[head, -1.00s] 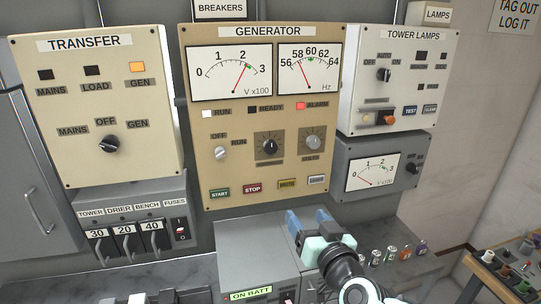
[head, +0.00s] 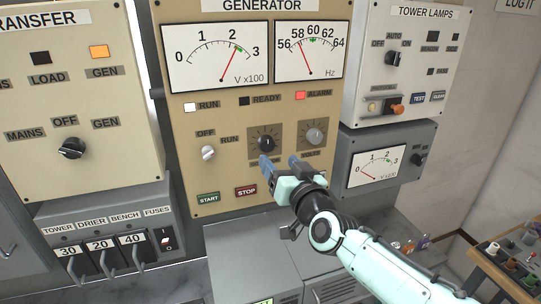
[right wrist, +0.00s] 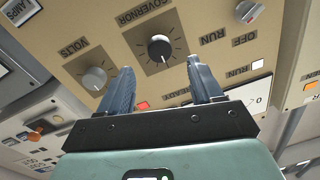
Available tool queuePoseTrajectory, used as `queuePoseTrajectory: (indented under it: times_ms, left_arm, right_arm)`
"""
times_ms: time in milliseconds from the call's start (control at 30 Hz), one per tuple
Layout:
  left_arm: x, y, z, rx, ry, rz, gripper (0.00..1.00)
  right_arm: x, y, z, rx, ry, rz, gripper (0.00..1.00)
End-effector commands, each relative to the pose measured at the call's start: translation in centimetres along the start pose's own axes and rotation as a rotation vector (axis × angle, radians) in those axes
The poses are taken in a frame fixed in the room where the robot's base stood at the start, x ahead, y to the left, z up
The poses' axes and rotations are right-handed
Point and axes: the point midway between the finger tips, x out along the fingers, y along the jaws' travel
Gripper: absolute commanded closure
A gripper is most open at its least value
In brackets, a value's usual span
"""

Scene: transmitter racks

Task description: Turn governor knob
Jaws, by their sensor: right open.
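The governor knob (head: 266,143) is black and round with a pale pointer mark, on a dark square dial plate on the beige generator panel (head: 180,120). It also shows in the right wrist view (right wrist: 159,47), under an upside-down GOVERNOR label. My right gripper (head: 279,162) is open and empty, just below and in front of the knob. In the wrist view its blue-grey fingers (right wrist: 160,68) stand either side of the knob, apart from it. The Hz meter (head: 309,52) needle points near 58. The knob's label is hidden by the fingers in the head view. My left gripper is not in view.
The grey volts knob (head: 314,136) sits right of the governor knob. The off/run switch (head: 208,152) is to its left, with start (head: 208,198) and stop (head: 246,192) buttons below. A red alarm lamp (head: 300,96) is lit above. Grey cabinets stand below the panel.

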Motion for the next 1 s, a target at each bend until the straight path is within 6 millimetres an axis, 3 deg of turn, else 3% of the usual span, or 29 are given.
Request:
queuePoseTrajectory:
  times_ms: [300,500,767,933,1000]
  left_arm:
    - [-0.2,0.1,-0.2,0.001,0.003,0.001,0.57]
    - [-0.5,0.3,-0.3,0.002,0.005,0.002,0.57]
    - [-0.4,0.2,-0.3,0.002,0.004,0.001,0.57]
    - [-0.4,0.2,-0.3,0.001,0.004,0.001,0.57]
    - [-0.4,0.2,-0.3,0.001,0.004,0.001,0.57]
  right_arm:
    - [5.1,0.1,-0.1,-0.001,-0.001,0.003,0.35]
    - [6.3,0.0,-0.1,0.002,-0.001,0.000,0.35]
    - [6.3,0.0,0.0,0.002,-0.001,0.000,0.35]
    - [6.3,0.0,0.0,0.001,-0.001,0.000,0.90]
    - [6.3,0.0,0.0,0.001,-0.001,0.000,0.91]
